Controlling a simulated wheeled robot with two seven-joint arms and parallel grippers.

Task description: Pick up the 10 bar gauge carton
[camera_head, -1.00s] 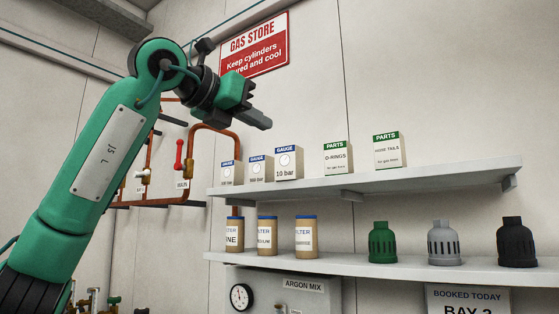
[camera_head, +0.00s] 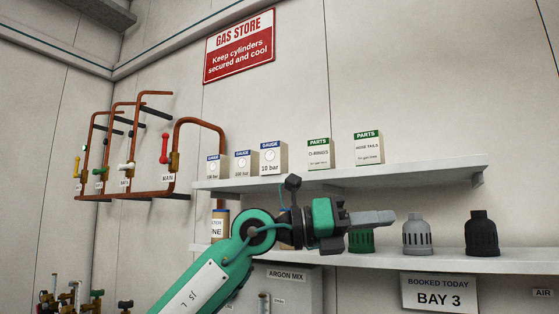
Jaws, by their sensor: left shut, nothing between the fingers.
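The 10 bar gauge carton (camera_head: 272,160) stands upright on the upper shelf (camera_head: 415,177), with a blue GAUGE band and a dial picture. It is the rightmost of three gauge cartons. My left gripper (camera_head: 388,218) is shut and empty. It points right in front of the lower shelf, below and to the right of the 10 bar carton and clear of it. My left arm hides part of the lower shelf and its filter jars. My right gripper is not in view.
Two other gauge cartons (camera_head: 244,165) (camera_head: 213,167) stand left of it. The O-rings carton (camera_head: 318,155) and hose tails carton (camera_head: 368,148) stand right. Green (camera_head: 362,242), grey (camera_head: 417,235) and black caps (camera_head: 481,234) stand on the lower shelf (camera_head: 440,256). Copper pipes (camera_head: 200,122) rise at left.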

